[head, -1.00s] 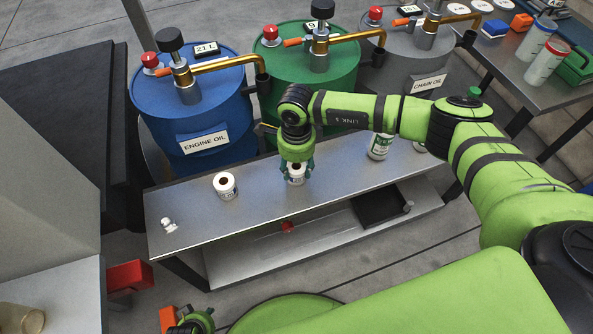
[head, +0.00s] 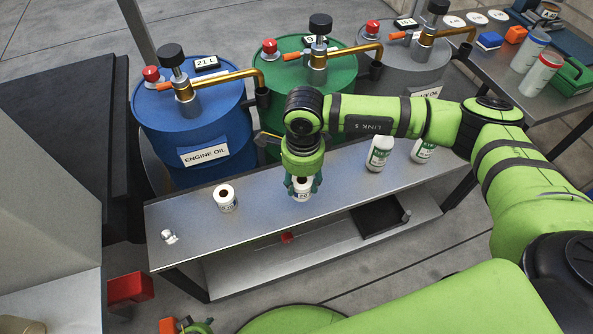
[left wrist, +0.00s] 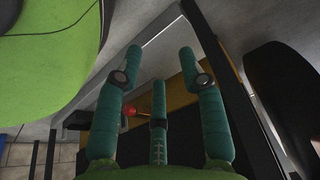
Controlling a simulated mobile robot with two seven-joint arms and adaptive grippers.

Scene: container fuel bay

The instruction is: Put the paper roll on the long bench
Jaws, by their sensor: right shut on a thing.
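My right gripper (head: 302,184) points down over the middle of the long bench (head: 262,208), a grey metal bench in front of the drums. It is shut on a white paper roll (head: 302,194), upright, partly hidden by the fingers. The roll's base is at or just above the bench top; I cannot tell whether it touches. A similar white roll (head: 226,198) with a dark core and a label stands on the bench to the left. My left gripper (left wrist: 161,65) is open and empty in the left wrist view; in the head view only a bit shows at the bottom edge.
A small pale fitting (head: 169,236) lies at the bench's left end. Two white-and-green bottles (head: 378,155) stand to the right. Blue (head: 190,125), green (head: 300,85) and grey drums with pump spouts stand behind. Bench top between the two rolls is clear.

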